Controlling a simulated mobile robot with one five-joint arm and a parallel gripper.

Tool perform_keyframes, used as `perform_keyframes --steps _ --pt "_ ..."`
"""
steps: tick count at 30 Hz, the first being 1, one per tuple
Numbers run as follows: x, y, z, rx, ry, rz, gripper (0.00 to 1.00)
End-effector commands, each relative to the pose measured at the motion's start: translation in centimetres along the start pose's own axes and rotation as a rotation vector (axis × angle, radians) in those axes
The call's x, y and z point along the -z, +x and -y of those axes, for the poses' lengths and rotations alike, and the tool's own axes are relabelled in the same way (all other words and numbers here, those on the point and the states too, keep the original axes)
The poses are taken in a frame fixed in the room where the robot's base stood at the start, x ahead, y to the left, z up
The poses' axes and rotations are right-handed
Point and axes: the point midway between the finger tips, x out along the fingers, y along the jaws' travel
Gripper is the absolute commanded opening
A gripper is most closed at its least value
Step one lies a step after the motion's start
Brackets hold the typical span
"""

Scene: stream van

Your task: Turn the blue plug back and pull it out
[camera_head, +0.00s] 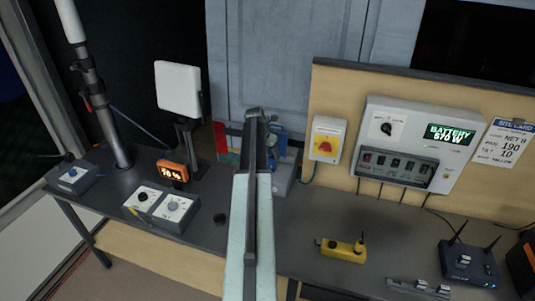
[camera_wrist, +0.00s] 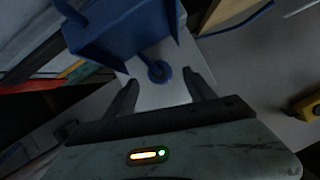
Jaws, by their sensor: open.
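In the wrist view a blue part with a round, ring-like end (camera_wrist: 158,71) shows against a pale grey surface, below a larger blue body (camera_wrist: 125,28). I cannot tell for sure which of these is the plug. My gripper (camera_wrist: 162,82) is open, with one dark finger on each side of the ring-like end; no contact is visible. In the head view my arm reaches away from me and its gripper end (camera_head: 254,116) hides part of the blue fitting (camera_head: 283,143) on a grey box (camera_head: 284,180). How the plug is turned cannot be seen.
A red-and-yellow switch box (camera_head: 325,138) and a battery panel (camera_head: 405,143) are on the wall to the right. A yellow device (camera_head: 342,250) lies on the bench, also in the wrist view (camera_wrist: 307,106). Grey dial boxes (camera_head: 172,211) and an orange display (camera_head: 172,171) stand left.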

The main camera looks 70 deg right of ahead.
Motion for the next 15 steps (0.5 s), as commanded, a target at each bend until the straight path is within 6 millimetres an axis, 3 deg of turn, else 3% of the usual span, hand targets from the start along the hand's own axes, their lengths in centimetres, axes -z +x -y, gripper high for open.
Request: perform_keyframes --steps 1,6,15 --pt "0.3 1.8 -0.1 0.000 0.001 0.000 0.63" --pt "0.3 4.8 -0.1 0.000 0.001 0.000 0.63" --pt "0.1 5.4 -0.1 -0.001 0.000 0.000 0.63"
